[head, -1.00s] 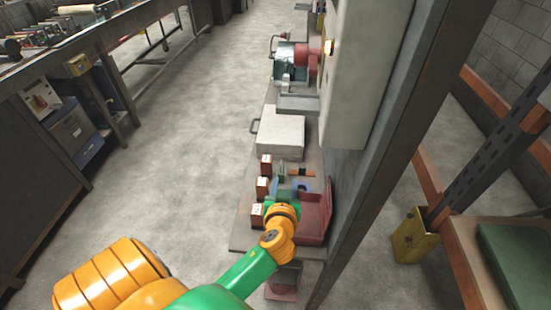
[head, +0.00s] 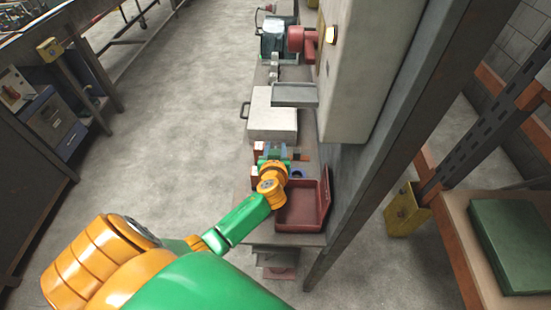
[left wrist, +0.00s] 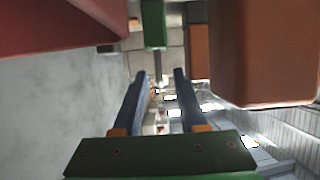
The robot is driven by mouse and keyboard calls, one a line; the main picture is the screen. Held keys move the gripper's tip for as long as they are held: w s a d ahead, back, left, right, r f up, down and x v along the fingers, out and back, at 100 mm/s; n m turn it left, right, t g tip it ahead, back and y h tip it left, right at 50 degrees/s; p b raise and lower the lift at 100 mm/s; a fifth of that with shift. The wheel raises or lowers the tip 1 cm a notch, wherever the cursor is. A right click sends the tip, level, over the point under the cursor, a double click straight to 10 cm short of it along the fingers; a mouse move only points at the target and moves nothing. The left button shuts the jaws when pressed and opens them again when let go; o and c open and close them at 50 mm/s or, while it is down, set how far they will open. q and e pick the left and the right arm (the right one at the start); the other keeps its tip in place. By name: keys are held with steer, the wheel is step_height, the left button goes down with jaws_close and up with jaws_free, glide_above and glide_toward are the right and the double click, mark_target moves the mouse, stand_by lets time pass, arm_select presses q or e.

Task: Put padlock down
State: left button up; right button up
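I cannot make out a padlock in any view. My left gripper (head: 274,151) reaches over the bench among small boxes, just beyond the open red tray (head: 300,218); its arm hides part of the tray's left side. In the left wrist view, the two blue-grey fingers (left wrist: 157,85) stand apart, with no object clearly held between them. A green block-like thing (left wrist: 153,24) with a thin grey stem shows beyond the fingertips; I cannot tell what it is. My right gripper is not in view.
A pale case (head: 273,114) lies farther along the bench (head: 312,240). A tall grey cabinet (head: 350,75) bounds the right side. The floor at left is clear.

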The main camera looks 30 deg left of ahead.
arm_select(q)
jaws_close()
stand_by(1.2)
